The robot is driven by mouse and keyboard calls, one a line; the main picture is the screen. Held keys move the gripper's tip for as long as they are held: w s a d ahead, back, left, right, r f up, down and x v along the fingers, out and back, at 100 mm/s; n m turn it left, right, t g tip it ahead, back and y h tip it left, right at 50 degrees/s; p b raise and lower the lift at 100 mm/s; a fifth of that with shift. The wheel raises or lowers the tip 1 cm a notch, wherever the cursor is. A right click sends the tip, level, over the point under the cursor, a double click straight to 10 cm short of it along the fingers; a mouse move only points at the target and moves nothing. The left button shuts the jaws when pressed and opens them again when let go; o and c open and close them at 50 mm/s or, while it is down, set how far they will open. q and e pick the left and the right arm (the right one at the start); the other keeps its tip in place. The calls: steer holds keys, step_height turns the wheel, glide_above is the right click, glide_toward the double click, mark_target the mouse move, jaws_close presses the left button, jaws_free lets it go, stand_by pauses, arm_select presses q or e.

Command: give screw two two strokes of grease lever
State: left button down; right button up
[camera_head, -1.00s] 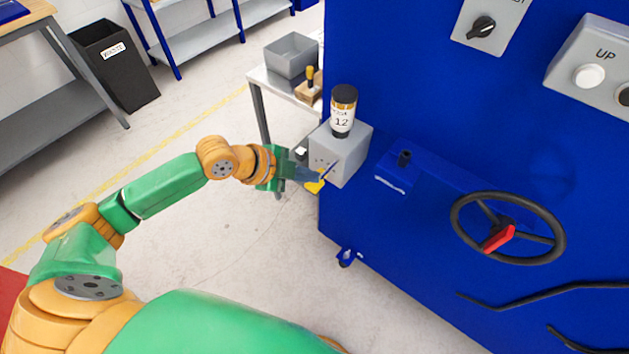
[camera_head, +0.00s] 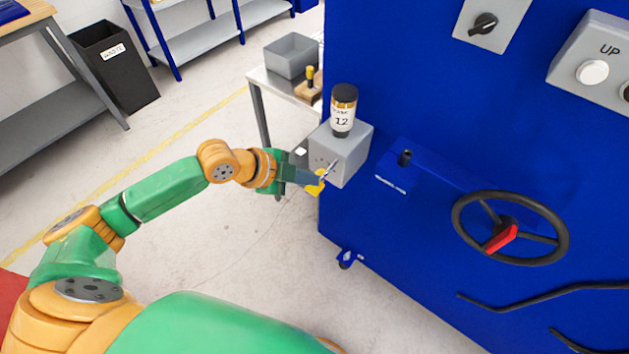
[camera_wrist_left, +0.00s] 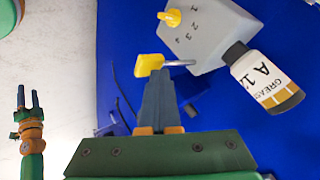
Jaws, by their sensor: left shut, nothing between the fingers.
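The grey grease box (camera_head: 343,150) is mounted on the blue machine's left side, with a grease bottle (camera_head: 343,112) upright on top. In the left wrist view, its face carries the numbers 1 to 4 and a yellow selector knob (camera_wrist_left: 170,17). The grease lever is a silver rod with a yellow end (camera_wrist_left: 149,65), also visible in the head view (camera_head: 315,187). My left gripper (camera_head: 318,179) is shut and empty. Its fingertips (camera_wrist_left: 158,72) are right at the yellow end; contact is unclear. My right gripper (camera_wrist_left: 28,100) appears open, well away from the box.
The blue machine (camera_head: 420,240) fills the right side, with a black handwheel (camera_head: 510,228) and a button box (camera_head: 590,65). Behind the grease box stands a small table with a grey bin (camera_head: 291,57). The floor before the machine is clear.

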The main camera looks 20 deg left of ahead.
arm_select(q)
steer(key=shift+f+b, duration=0.3)
steer(key=shift+f, duration=0.25)
stand_by(0.8)
steer(key=shift+r+p, duration=1.75)
steer(key=shift+p, duration=0.2)
step_height(320, 180, up, 5)
steer(key=p, duration=0.5)
